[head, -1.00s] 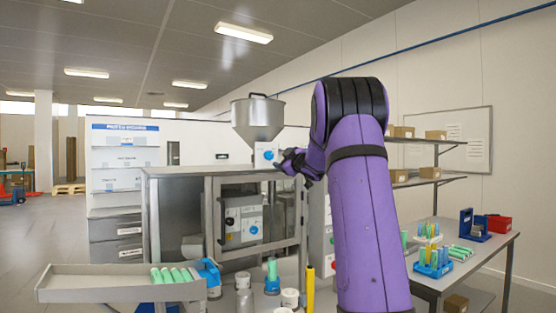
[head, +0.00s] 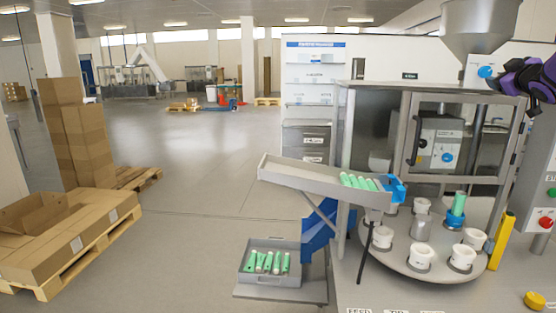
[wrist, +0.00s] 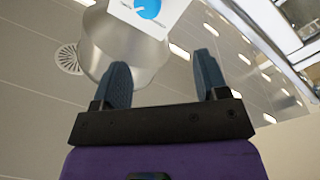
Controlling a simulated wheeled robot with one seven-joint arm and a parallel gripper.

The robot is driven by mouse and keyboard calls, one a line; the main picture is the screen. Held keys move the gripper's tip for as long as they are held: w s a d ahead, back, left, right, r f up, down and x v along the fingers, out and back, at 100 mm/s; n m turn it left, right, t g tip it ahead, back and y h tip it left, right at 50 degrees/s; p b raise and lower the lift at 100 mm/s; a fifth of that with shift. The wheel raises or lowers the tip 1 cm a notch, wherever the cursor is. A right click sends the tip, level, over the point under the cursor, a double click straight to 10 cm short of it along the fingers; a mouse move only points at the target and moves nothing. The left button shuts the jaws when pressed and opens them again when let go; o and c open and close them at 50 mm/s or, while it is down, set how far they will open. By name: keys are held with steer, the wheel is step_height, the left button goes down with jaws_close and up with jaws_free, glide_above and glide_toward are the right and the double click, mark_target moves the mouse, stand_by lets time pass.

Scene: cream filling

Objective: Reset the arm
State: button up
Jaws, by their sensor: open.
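My gripper (wrist: 163,82) is open and empty in the wrist view, its two dark blue-grey fingers apart and pointing up past the metal hopper. In the head view a dark part of my purple arm (head: 530,80) shows at the right edge, beside the filling machine; the fingertips are hard to make out there. The metal hopper (head: 482,28) stands on top of the machine, and it also shows in the wrist view (wrist: 125,50). The blue dial (head: 486,72) sits below the hopper.
A round turntable (head: 408,268) with white cups and a green tube stands at the machine's front. A sloped chute (head: 300,176) holds green tubes. A grey bin (head: 262,277) of green tubes is lower. Cardboard boxes (head: 85,145) stand on pallets at left. The floor between is clear.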

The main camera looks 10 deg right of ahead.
steer(key=s+a+f+m+g, duration=0.25)
steer(key=s+a, duration=0.35)
steer(key=a, duration=0.6)
steer(key=s+a+f+m+g, duration=0.1)
steer(key=s+a+m+g, duration=0.4)
steer(key=a, duration=0.7)
steer(key=s+a+f+n+g+y, duration=0.1)
steer(key=s+a+f, duration=0.4)
steer(key=s, duration=0.3)
steer(key=s+a+f+g+y, duration=0.2)
steer(key=s+a+f, duration=0.3)
steer(key=s+a, duration=0.2)
steer(key=s+a+f+n+g+y, duration=0.1)
steer(key=s+a+f, duration=0.4)
steer(key=s, duration=0.5)
steer(key=shift+a+f+n+g+y, duration=0.15)
steer(key=shift+a+n+g+y, duration=0.2)
steer(key=shift+a+g+y, duration=0.35)
